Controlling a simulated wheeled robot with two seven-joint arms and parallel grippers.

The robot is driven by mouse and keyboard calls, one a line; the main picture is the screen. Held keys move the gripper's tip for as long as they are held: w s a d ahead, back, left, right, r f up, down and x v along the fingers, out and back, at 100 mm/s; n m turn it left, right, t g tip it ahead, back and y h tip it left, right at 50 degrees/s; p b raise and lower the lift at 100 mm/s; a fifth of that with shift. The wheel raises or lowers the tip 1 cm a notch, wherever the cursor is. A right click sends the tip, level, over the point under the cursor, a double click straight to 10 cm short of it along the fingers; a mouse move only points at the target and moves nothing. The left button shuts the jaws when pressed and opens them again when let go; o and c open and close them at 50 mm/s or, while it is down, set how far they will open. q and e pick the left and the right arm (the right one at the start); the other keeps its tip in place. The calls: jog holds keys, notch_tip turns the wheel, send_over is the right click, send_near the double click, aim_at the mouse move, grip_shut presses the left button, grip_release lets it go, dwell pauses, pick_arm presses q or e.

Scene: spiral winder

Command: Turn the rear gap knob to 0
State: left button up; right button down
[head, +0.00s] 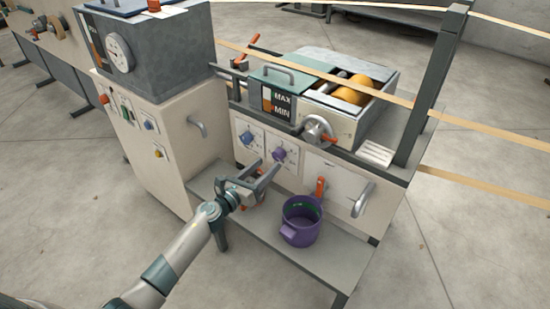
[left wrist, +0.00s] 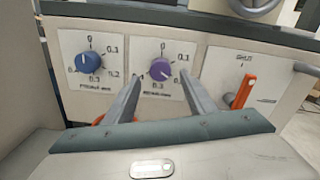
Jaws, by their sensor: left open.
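The purple knob (left wrist: 162,69) sits on a white dial plate (head: 288,152) on the machine's front, with 0 at the top of its scale; it also shows in the head view (head: 279,154). Its pale mark seems to point to the lower right, away from 0. The small label under it is too blurred to read surely. A blue knob (left wrist: 88,62) is on the plate to its left. My left gripper (head: 260,168) is open, facing the panel. In the left wrist view its fingers stand on either side of the purple knob, apparently not closed on it. My right gripper is not in view.
An orange lever (left wrist: 243,91) marked SHUT is right of the dials. A purple mug (head: 301,221) stands on the lower shelf (head: 335,260) below the panel. A handwheel (head: 319,130) sits above. A cabinet (head: 165,140) stands close on the left.

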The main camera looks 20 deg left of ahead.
aim_at(276, 157)
pick_arm(q)
jog(key=x, duration=0.4)
jog(key=shift+w, duration=0.15)
jog(key=shift+w+d, duration=0.25)
jog(key=shift+w, duration=0.35)
jog(key=shift+w+d, duration=0.1)
jog(key=shift+w, duration=0.1)
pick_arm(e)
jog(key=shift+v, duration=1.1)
pick_arm(q)
jog(key=shift+c, duration=0.5)
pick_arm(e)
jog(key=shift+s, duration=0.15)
pick_arm(q)
jog(key=c, duration=0.9)
jog(key=shift+c, duration=0.2)
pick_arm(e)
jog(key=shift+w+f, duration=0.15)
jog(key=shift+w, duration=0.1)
